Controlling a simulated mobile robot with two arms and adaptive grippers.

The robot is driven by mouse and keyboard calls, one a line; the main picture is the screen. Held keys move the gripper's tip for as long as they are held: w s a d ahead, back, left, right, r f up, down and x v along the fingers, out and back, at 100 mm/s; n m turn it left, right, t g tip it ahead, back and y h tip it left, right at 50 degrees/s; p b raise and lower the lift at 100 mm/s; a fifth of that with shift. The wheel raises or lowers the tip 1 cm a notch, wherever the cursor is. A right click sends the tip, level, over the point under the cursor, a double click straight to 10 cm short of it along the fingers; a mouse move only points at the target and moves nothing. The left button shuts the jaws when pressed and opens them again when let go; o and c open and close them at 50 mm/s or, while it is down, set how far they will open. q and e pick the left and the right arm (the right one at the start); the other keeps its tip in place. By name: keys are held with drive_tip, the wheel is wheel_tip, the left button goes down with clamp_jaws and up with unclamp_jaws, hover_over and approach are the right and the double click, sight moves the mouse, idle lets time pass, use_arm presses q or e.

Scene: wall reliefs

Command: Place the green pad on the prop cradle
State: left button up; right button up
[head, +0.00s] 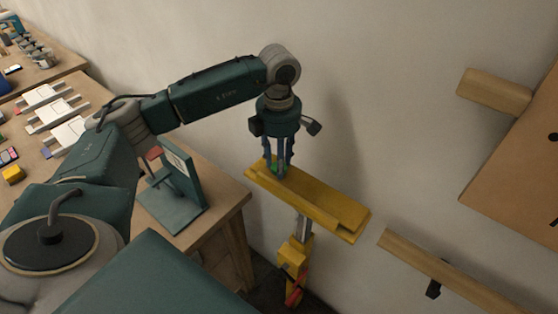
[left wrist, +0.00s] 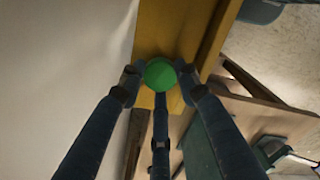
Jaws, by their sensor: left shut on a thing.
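The green pad (left wrist: 159,74) is a small round disc between the fingers of my left gripper (left wrist: 160,80) in the left wrist view. In the head view only a sliver of green shows between the fingertips of the left gripper (head: 278,170). The prop cradle (head: 310,204) is a yellow trough-like bar on a post, close to the wall. My left gripper points down at the left end of the cradle, shut on the pad. I cannot tell whether the pad touches the cradle. The yellow cradle (left wrist: 170,30) also fills the upper middle of the left wrist view. My right gripper is not in view.
A wooden bench (head: 225,205) stands left of the cradle, with a dark green stand (head: 172,202) near its corner. A wooden rail (head: 440,271) and a wooden block (head: 494,92) sit on the wall at right. The wall behind the cradle is bare.

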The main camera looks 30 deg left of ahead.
use_arm(q)
drive_tip(key=o, duration=0.7)
drive_tip(key=shift+f, duration=0.1)
drive_tip(key=shift+r, duration=0.3)
drive_tip(key=shift+w+r, duration=0.1)
drive_tip(key=shift+r, duration=0.25)
wheel_tip(320, 180, up, 11)
drive_tip(key=shift+r+b, duration=0.1)
drive_tip(key=shift+b, duration=1.1)
